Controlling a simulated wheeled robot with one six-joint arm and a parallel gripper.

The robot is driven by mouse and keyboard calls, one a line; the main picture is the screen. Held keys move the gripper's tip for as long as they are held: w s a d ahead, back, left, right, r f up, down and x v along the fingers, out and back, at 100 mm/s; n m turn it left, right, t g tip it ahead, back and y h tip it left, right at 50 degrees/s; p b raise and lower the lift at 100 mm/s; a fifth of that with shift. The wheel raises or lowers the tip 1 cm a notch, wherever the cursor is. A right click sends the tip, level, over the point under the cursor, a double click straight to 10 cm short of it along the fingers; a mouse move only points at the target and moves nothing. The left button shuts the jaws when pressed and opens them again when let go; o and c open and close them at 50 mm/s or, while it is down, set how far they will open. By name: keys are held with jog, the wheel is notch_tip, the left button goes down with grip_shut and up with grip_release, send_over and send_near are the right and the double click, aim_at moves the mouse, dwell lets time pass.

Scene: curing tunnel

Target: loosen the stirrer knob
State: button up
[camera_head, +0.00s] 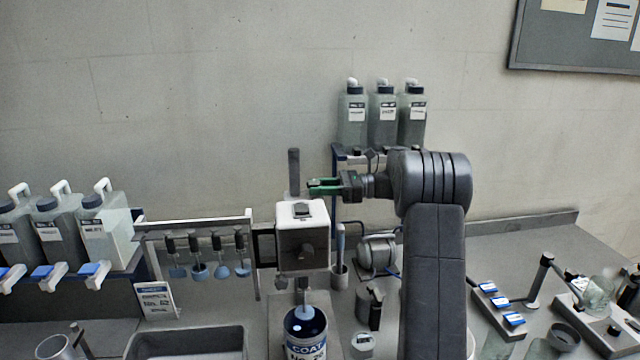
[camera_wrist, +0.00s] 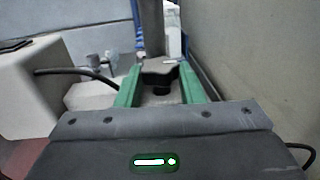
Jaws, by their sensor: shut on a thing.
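The stirrer has a boxy light-and-dark head (camera_head: 303,245) on an upright grey post (camera_head: 294,165), above an open can (camera_head: 306,345) with dark blue contents. My gripper (camera_head: 313,187) reaches in from the right beside the post, just above the head. In the wrist view its two green fingers (camera_wrist: 160,80) are on both sides of a dark lobed knob (camera_wrist: 160,67) in front of the post, and they are shut on it. The knob is hidden or too small to make out in the head view.
A rack of hanging paddles (camera_head: 205,245) stands left of the stirrer. Several jugs stand at far left, and bottles (camera_head: 383,118) stand on a shelf behind my arm. A small motor (camera_head: 378,253) sits right of the stirrer. The wall is close behind.

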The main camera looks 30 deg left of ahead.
jog(key=shift+n+g+h, duration=0.6)
jog(key=shift+g, duration=0.1)
jog(key=o, duration=1)
jog(key=shift+w, duration=0.1)
jog(key=shift+v, duration=5.9)
